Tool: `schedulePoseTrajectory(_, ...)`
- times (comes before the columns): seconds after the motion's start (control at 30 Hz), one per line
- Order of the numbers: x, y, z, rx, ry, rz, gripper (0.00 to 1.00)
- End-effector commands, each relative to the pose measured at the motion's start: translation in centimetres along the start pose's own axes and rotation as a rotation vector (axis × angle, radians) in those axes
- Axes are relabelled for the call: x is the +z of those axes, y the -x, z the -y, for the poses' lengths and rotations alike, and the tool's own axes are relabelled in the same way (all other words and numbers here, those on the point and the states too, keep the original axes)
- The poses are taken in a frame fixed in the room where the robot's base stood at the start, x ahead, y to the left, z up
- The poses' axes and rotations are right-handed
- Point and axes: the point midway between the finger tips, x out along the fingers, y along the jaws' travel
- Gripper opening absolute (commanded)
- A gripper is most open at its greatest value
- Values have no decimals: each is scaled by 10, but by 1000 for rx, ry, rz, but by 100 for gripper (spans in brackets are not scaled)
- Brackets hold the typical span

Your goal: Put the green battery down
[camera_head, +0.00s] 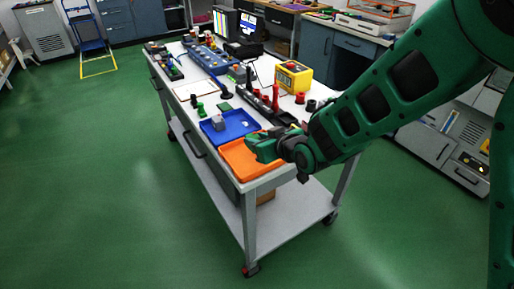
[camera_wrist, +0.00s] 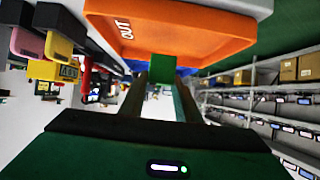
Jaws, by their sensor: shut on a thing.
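My gripper (camera_head: 258,146) is over the orange tray (camera_head: 236,160) at the near end of the white workbench. In the wrist view, my gripper (camera_wrist: 163,85) has its two dark fingers closed on the sides of the green battery (camera_wrist: 163,67). In the head view the battery cannot be told apart from my green gripper. The orange tray also shows in the wrist view (camera_wrist: 190,32), marked "OUT". Whether the battery touches the tray cannot be told.
A blue tray (camera_head: 240,123) with a grey block (camera_head: 218,122) lies just beyond the orange one. A yellow box (camera_head: 293,78), a red upright object (camera_head: 275,97) and a black rack (camera_head: 262,108) stand farther along. Small green parts (camera_head: 201,108) lie at left.

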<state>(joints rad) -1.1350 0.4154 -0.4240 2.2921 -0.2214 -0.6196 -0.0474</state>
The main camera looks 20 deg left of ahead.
Motion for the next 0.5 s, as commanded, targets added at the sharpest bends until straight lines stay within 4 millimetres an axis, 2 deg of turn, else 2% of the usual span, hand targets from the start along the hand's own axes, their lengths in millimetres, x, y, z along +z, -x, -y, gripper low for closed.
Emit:
schedulePoseTrajectory(0.2, 25, -13, 0, 1, 1, 3, 2)
schedulePoseTrajectory(0.5, 29, -16, 0, 1, 0, -1, 2)
